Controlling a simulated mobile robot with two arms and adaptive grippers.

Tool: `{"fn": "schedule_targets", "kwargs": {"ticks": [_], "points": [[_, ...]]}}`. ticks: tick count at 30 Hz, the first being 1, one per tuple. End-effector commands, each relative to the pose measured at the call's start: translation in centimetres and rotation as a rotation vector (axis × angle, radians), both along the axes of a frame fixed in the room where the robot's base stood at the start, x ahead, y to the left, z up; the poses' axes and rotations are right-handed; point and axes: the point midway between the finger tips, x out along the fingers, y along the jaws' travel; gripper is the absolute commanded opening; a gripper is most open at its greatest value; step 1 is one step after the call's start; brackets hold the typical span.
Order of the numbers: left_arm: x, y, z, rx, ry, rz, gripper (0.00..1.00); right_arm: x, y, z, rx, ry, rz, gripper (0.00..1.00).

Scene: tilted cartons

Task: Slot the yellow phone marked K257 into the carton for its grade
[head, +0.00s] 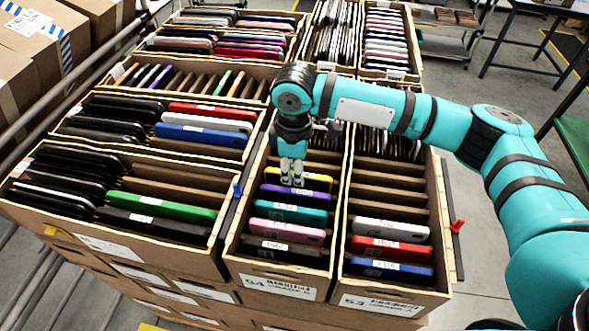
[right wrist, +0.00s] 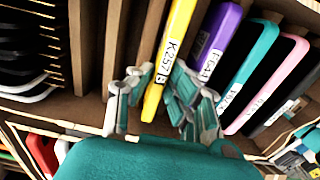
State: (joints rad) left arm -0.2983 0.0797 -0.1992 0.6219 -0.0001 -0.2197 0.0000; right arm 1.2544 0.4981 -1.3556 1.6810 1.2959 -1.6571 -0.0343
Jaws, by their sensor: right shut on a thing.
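The yellow phone (head: 317,182) stands in a slot of the middle front carton (head: 277,287), marked 54. In the right wrist view the same yellow phone (right wrist: 176,32) shows a white label reading K257 and perhaps one more character. My right gripper (head: 292,182) reaches down from above and is shut on the yellow phone, with a finger on each side in the right wrist view (right wrist: 158,104). The phone's lower part is hidden in the carton. A carton marked 53 (head: 385,306) stands to the right. My left gripper is not in view.
In carton 54, purple (head: 300,197), teal (head: 290,213), pink (head: 289,232) and black phones stand in front of the yellow one. Carton 53 holds white, red (head: 390,249) and blue phones, with empty slots behind them. The left front carton holds black phones and a green one (head: 160,207).

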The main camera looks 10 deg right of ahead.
Motion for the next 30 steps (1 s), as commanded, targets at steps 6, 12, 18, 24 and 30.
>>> {"fn": "schedule_targets", "kwargs": {"ticks": [6, 12, 18, 24, 30], "points": [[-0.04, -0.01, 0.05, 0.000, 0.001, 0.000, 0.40, 0.02, 0.01, 0.03, 0.001, 0.000, 0.000, 0.00], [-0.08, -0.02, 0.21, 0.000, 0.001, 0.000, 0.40, 0.01, 0.02, -0.18, 0.000, 0.000, 0.000, 0.00], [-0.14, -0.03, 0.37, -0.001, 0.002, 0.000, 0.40, 0.01, 0.02, -0.40, 0.001, 0.000, 0.000, 0.00], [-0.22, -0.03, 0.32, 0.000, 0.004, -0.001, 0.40, 0.03, 0.01, -0.44, 0.001, 0.000, 0.000, 0.00], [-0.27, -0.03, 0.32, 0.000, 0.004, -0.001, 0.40, 0.02, 0.01, -0.44, 0.001, -0.001, 0.000, 0.18]]}}
